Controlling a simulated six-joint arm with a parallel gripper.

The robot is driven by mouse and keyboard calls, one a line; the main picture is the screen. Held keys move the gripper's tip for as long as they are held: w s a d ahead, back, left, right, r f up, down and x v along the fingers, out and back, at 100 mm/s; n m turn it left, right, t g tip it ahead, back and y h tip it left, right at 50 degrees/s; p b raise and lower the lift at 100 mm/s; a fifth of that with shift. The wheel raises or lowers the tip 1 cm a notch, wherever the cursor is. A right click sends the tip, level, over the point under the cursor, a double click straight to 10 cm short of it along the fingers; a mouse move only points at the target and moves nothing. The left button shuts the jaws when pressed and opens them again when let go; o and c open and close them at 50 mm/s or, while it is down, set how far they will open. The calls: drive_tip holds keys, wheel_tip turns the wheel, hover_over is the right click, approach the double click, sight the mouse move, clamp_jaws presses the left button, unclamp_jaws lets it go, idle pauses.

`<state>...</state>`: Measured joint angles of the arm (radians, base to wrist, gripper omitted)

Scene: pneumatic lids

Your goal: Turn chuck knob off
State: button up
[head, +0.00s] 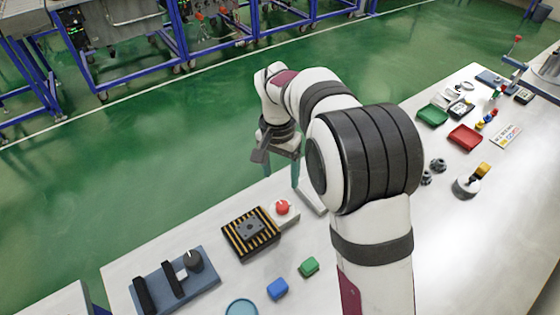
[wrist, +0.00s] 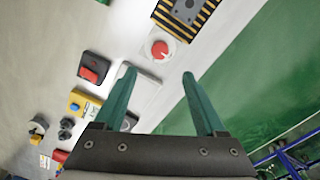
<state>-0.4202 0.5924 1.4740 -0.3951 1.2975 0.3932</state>
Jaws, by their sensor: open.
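A red round knob (head: 282,207) sits on a small white base beside a black-and-yellow striped block (head: 251,234) with a grey plate on top. I take this red knob for the chuck knob. It also shows in the wrist view (wrist: 160,50), just beyond my fingertips, with a pale mark on its face too small to read surely. My gripper (head: 282,172) is open and empty, above the table's far edge and apart from the knob. In the wrist view its two teal fingers (wrist: 159,73) are spread wide, pointing toward the knob.
A blue panel (head: 205,284) with black bars and a black knob (head: 193,260) lies left. A blue block (head: 277,289) and a green block (head: 309,267) lie in front. In the wrist view, a red switch (wrist: 92,70) and a yellow button box (wrist: 82,102) stand left.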

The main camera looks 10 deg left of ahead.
wheel_tip(320, 180, up, 4)
drive_tip(key=shift+a+r, duration=0.1)
drive_tip(key=shift+r, duration=0.1)
drive_tip(key=s+d+r, duration=0.5)
drive_tip(key=s+d, duration=0.3)
drive_tip(key=s+d+f+m+y, duration=0.1)
drive_tip(key=s+d+f, duration=0.1)
drive_tip(key=s, duration=0.8)
drive_tip(key=s+d+f+m+y, duration=0.1)
drive_tip(key=s+d, duration=0.3)
drive_tip(key=s, duration=0.6)
drive_tip(key=shift+s+d+f, duration=0.15)
drive_tip(key=shift+d+f, duration=0.05)
drive_tip(key=shift+f, duration=0.15)
